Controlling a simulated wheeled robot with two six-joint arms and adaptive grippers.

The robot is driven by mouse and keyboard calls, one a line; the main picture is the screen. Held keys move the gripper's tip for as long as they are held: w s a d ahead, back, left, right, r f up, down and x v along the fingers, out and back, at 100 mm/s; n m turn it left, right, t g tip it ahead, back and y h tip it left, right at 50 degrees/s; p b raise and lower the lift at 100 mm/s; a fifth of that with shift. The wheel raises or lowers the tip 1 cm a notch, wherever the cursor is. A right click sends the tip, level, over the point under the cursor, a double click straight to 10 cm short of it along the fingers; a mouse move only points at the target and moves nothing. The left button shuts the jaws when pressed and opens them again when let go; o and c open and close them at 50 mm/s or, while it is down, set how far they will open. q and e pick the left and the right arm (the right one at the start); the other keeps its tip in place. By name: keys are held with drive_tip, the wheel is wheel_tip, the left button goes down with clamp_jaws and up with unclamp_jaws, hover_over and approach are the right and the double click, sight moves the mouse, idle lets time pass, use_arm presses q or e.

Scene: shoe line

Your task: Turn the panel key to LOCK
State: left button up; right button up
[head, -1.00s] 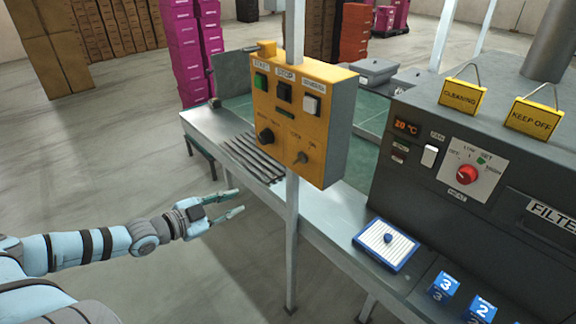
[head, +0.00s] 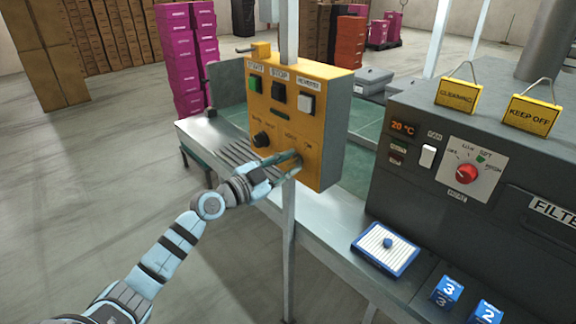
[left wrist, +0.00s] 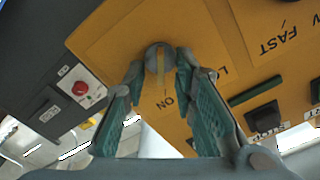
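The yellow control panel (head: 325,125) stands on a post in the head view. Its key switch (left wrist: 158,60) is a round grey knob with a pale bar across it, low on the panel's face; the bar points along the ON mark in the left wrist view. The LOCK lettering is mostly hidden by a finger. My left gripper (head: 284,166) is at the panel's lower right. In the left wrist view its two green-padded fingers (left wrist: 160,68) stand on either side of the key, apart, with small gaps seen beside it. My right gripper is out of view.
The panel also carries a black speed knob (head: 261,140) and green, black and white push buttons along its top. A grey machine (head: 400,170) with a red dial stands to the right. The metal bench (head: 335,210) runs beneath, bearing a blue-edged tray (head: 357,244).

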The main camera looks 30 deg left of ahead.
use_arm(q)
clamp_jaws()
drive_tip(key=shift+n, duration=0.3)
drive_tip(key=shift+w+a+n, duration=0.1)
drive_tip(key=shift+a+n, duration=0.05)
drive_tip(key=shift+n, duration=3.2)
drive_tip(key=shift+w+a+n, duration=0.1)
drive_tip(key=shift+a+n, duration=0.05)
drive_tip(key=shift+n, duration=3.2)
